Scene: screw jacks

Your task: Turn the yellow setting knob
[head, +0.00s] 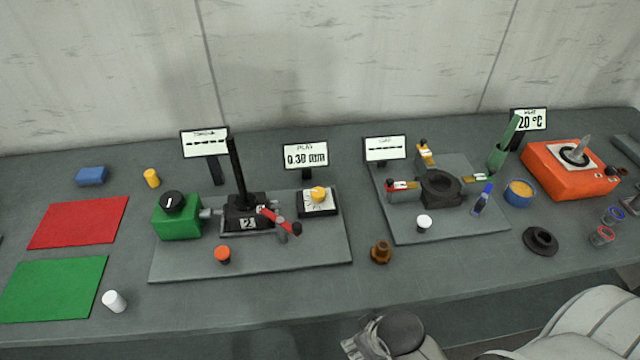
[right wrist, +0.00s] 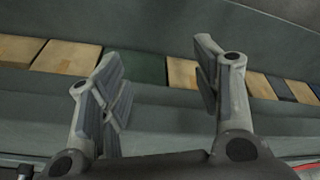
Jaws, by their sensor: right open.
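The yellow setting knob (head: 318,193) sits on a white dial plate with dark markings, on a small black box at the right of a grey base plate (head: 190,268). A sign (head: 305,155) behind it reads what looks like 0.30 mm. My right gripper (head: 362,345) is at the bottom edge of the head view, low in front of the table and well apart from the knob. In the right wrist view its two fingers (right wrist: 157,75) are spread with nothing between them. My left gripper is not in view.
A black screw jack (head: 246,211) with a red-handled lever stands left of the knob, next to a green box (head: 177,222). An orange button (head: 223,254) is at the plate's front. A brown knurled piece (head: 381,251) lies right of the plate. The table front is mostly clear.

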